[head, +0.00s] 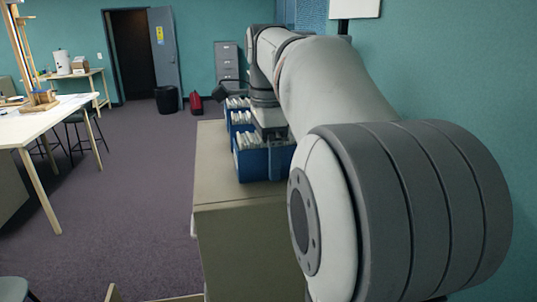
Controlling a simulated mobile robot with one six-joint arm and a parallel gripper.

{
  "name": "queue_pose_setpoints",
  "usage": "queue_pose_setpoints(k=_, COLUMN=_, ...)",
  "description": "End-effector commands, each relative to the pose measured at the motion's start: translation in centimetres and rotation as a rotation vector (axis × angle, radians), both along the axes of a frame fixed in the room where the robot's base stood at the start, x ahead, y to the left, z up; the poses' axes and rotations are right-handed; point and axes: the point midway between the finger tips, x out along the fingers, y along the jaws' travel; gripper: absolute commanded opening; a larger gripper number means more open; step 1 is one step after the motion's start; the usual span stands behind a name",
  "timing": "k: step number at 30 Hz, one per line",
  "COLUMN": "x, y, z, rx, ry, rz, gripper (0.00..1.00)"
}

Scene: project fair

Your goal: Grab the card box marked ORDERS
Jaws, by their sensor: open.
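Several blue card boxes filled with white cards stand in a row on the beige cabinet top (215,150). The nearest card box (262,166) is the largest in view; a middle card box (238,127) and a far card box (232,104) sit behind it. No ORDERS marking is readable on any of them. My gripper (271,134) points down at the right part of the nearest box, open. My arm hides the right side of the row, and I cannot tell whether the fingers touch the box.
The teal wall runs close along the right. A grey filing cabinet (227,62), black bin (166,99) and red object (196,102) stand at the back. A white table (40,125) with stools is at left; the carpet between is clear.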

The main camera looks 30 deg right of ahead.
Motion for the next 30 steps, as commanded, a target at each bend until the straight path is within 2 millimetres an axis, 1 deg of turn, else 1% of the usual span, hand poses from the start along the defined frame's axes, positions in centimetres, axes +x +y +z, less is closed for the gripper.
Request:
queue_pose_setpoints(k=2, x=-0.01, y=-0.02, z=0.01, rx=0.000, ry=0.000, rz=0.000, gripper=0.86)
queue_pose_setpoints(k=23, x=-0.01, y=-0.08, z=0.03, rx=0.000, ry=0.000, rz=-0.002, gripper=0.29)
queue_pose_setpoints(k=30, x=-0.01, y=-0.10, z=0.16, rx=0.000, ry=-0.001, rz=-0.002, gripper=0.29)
